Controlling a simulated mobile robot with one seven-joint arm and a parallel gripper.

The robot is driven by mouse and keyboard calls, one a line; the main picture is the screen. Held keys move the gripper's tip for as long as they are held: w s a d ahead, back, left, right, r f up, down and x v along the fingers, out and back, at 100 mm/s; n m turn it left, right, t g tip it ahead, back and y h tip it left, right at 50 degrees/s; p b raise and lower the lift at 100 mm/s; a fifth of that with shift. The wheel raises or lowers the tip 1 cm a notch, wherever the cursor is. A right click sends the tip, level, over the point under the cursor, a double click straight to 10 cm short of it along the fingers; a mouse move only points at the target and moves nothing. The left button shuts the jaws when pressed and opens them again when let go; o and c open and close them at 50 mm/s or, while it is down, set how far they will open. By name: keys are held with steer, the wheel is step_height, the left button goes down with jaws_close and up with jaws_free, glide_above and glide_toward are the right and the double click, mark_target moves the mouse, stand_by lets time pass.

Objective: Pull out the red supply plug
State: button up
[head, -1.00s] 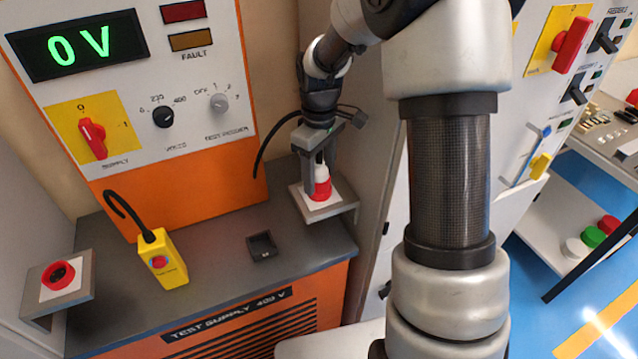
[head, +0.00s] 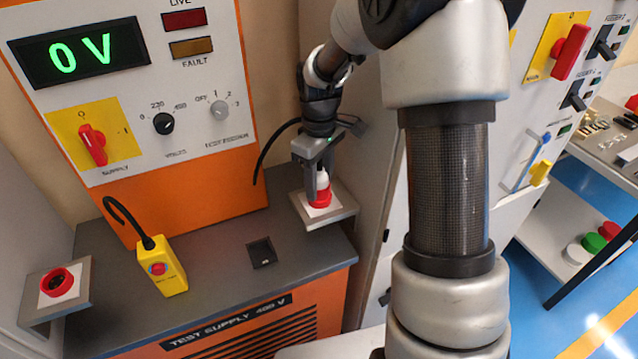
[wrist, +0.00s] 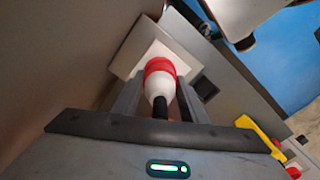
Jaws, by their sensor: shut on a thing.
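The supply plug (head: 321,178) has a white body with a red collar. It stands upright at a white-faced plate (head: 338,211) on the right end of the bench, and its red part meets the plate. My gripper (head: 319,187) comes from above and is shut on the plug, with a finger on each side. In the wrist view the plug (wrist: 160,85) sits between my two fingers, its red end at the plate and its black cable end toward me. The fingers partly hide the plug in the head view.
A red socket (head: 57,282) sits on a plate at the far left. A yellow pendant box (head: 163,268) stands on the bench, with a small black tray (head: 262,252) beside it. The display (head: 80,52) reads 0 V. A black cable (head: 264,158) arches left of my gripper.

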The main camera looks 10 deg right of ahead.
mark_target(319, 169)
steer(key=shift+r, duration=0.2)
steer(key=shift+r+p, duration=0.65)
steer(key=shift+r, duration=0.15)
steer(key=shift+r+p, duration=0.6)
steer(key=shift+r, duration=0.1)
steer(key=shift+r+p, duration=1.9)
steer(key=shift+r, duration=0.55)
